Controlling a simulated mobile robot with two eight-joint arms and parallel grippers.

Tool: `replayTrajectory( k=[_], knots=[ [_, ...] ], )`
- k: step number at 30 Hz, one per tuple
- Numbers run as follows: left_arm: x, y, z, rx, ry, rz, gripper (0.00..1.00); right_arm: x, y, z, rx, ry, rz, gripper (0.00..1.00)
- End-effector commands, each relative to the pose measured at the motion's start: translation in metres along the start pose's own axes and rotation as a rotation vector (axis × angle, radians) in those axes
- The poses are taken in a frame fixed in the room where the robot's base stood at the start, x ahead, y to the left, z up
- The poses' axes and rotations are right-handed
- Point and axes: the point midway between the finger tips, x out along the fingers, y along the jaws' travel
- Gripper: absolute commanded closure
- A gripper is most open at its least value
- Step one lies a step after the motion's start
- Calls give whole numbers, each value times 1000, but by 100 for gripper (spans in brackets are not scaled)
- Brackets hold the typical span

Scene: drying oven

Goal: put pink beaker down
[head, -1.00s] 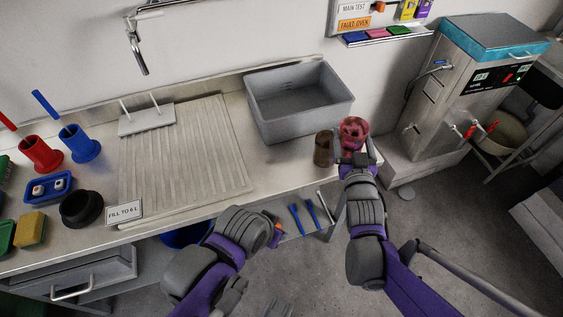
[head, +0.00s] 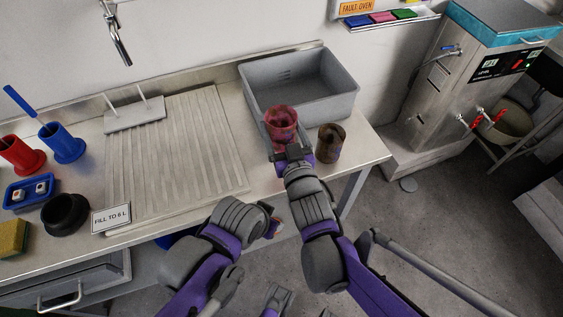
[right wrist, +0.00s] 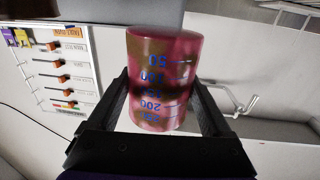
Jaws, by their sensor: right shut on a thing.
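The pink beaker (head: 281,122) is held upright by my right gripper (head: 291,153), just left of the brown beaker (head: 330,143) and in front of the grey basin (head: 300,90). In the right wrist view the pink beaker (right wrist: 165,80), with blue graduation marks, sits between the two fingers (right wrist: 165,110). I cannot tell whether its base touches the bench (head: 262,182). The brown beaker stands near the bench's front right corner. My left gripper (head: 275,228) is low at the bench's front edge, its fingers mostly hidden.
A ribbed draining board (head: 175,150) lies left of the basin. A steel water unit (head: 450,90) stands at right. A bench strip right of the brown beaker is clear.

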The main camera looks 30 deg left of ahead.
Motion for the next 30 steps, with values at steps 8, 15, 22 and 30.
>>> replayTrajectory(
  k=[8,15,22,30],
  knots=[
    [14,0,7,0,-5,0,50,1,1,43,0,0,1,70],
    [23,0,11,0,-8,0,50,0,1,71,1,0,2,70],
    [32,0,15,0,-12,0,50,0,1,96,1,0,1,70],
    [31,0,14,0,-11,0,50,0,1,96,0,0,1,70]
  ],
)
